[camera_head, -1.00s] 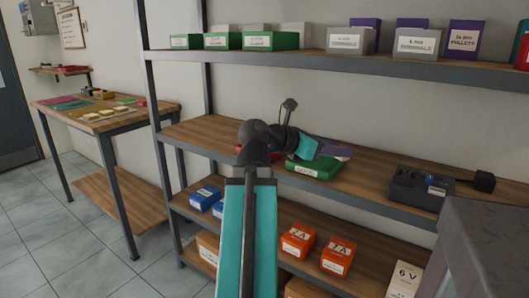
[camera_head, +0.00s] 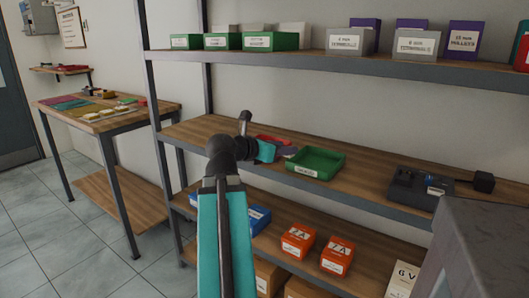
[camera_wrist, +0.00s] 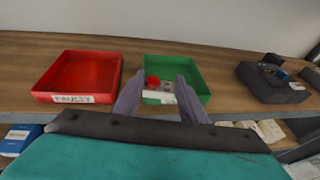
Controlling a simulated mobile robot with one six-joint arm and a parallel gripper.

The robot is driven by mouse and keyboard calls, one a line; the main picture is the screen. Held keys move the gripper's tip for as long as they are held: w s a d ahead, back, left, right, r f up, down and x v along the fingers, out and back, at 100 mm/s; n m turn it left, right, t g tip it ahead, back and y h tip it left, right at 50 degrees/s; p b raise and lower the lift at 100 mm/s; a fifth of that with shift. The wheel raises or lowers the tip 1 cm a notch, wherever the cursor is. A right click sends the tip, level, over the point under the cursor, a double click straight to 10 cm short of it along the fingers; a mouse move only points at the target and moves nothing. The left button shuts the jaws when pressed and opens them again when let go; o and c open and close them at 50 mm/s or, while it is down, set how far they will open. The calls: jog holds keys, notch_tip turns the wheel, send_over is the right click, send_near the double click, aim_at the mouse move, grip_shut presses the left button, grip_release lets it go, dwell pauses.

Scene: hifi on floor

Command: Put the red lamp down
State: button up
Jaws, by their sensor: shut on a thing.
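My gripper (camera_wrist: 159,86) shows its two grey fingers in the wrist view, shut on the red lamp (camera_wrist: 152,82), whose red cap shows between them. In the head view my gripper (camera_head: 287,152) is partly hidden by my wrist, and the lamp cannot be made out there. A green tray (camera_wrist: 203,82) lies behind the fingers in the wrist view, its label partly covered. It also shows in the head view (camera_head: 330,171). A red tray (camera_wrist: 111,82) labelled "FAULTY" stands left of it; in the head view the red tray (camera_head: 272,138) is mostly hidden.
A black device (camera_wrist: 270,90) stands right of the green tray on the same wooden shelf (camera_head: 365,178). Orange boxes (camera_head: 298,240) and blue boxes (camera_head: 258,217) sit on the shelf below. Labelled boxes (camera_head: 345,40) line the shelf above. A workbench (camera_head: 110,120) stands at left.

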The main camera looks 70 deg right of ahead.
jog(key=w+f+n+t, duration=0.1)
jog(key=w+t, duration=0.1)
jog(key=w, duration=0.4)
jog(key=shift+w+f+n+h, duration=0.3)
jog(key=shift+w+n+h, duration=0.05)
jog(key=shift+n+h, duration=0.05)
jog(key=shift+d+r+p, duration=0.15)
jog(key=shift+d+p, duration=0.15)
jog(key=shift+p, duration=0.4)
jog(key=p, duration=0.2)
jog(key=d+p, duration=0.1)
jog(key=p, duration=0.2)
jog(key=shift+w+d, duration=0.3)
jog(key=shift+w, duration=0.1)
jog(key=shift+d+p, duration=0.2)
jog(key=shift+p, duration=0.4)
